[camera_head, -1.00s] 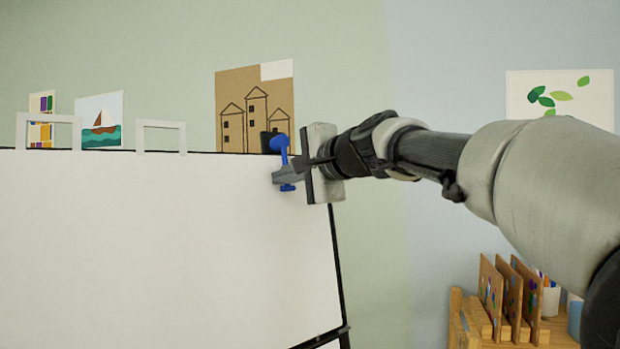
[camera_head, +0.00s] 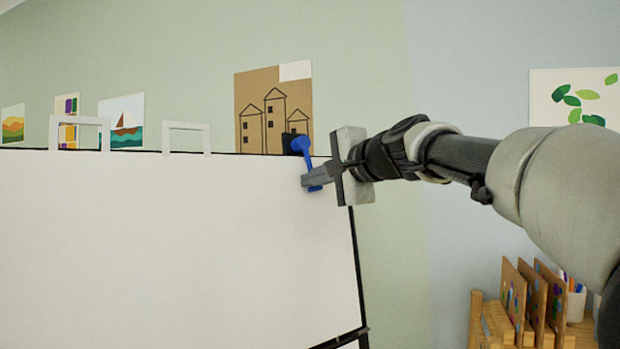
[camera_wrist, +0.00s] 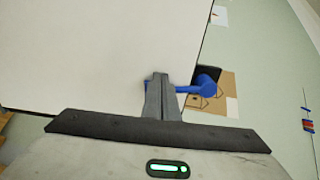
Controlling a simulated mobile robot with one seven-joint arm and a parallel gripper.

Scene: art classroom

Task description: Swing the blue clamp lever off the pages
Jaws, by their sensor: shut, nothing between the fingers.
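The blue clamp lever (camera_head: 302,146) is at the top right corner of the white page pad (camera_head: 170,240), with its knob by a black clamp block (camera_head: 288,143) on the top edge. Its arm hangs down over the page, and its lower end shows just beneath my fingers. My gripper (camera_head: 306,180) is shut and empty, its fingertips at the lever's arm, in front of the pages. In the wrist view the fingers (camera_wrist: 160,80) cross the lever (camera_wrist: 205,87), hiding part of it. I cannot tell whether they touch it.
Two white rectangular loops (camera_head: 187,127) stand up from the pad's top edge. A black easel frame (camera_head: 359,270) runs down its right side. A wooden rack with boards (camera_head: 533,300) stands at the lower right. Pictures hang on the wall behind.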

